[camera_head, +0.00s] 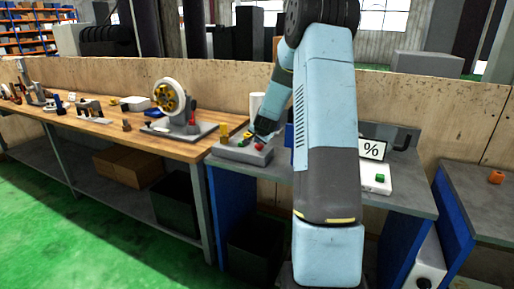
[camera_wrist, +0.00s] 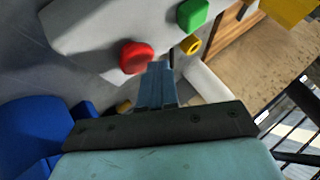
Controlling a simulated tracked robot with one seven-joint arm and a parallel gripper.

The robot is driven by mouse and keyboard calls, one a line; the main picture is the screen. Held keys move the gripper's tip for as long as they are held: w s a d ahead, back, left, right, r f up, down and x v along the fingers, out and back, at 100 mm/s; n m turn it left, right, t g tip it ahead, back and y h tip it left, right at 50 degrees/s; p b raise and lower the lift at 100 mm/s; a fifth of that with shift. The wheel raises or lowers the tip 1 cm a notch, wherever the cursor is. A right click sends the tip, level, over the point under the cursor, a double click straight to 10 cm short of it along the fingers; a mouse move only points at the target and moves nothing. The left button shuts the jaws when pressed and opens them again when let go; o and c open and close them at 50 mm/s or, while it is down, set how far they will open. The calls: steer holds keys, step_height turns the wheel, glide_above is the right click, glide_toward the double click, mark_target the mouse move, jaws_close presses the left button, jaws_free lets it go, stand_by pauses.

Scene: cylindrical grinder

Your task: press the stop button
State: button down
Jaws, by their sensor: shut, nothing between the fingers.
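A grey control box (camera_head: 240,152) stands at the left end of the grey bench. It carries a red button (camera_head: 260,146), which I take as the stop button, and a green button (camera_head: 246,135). In the wrist view the round red button (camera_wrist: 136,57) is upper left of centre, with the green button (camera_wrist: 192,15) farther up and right. My gripper (camera_wrist: 157,68) is shut and empty. Its fingertips show just right of the red button in that view; I cannot tell whether they touch it. In the head view my gripper (camera_head: 262,134) is small and dark above the box.
A small yellow part (camera_wrist: 190,45) sits near the green button. A white device with a percent display (camera_head: 372,150) and its own green button (camera_head: 380,178) stands right of my arm. A wheel-shaped machine (camera_head: 170,98) is on the wooden bench at left. Blue shapes (camera_wrist: 35,140) lie lower left.

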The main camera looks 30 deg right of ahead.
mark_target(259, 145)
steer(key=shift+d+r, duration=0.15)
steer(key=shift+r, duration=0.2)
steer(key=shift+r, duration=0.1)
steer(key=shift+r, duration=2.45)
steer(key=shift+s, duration=0.1)
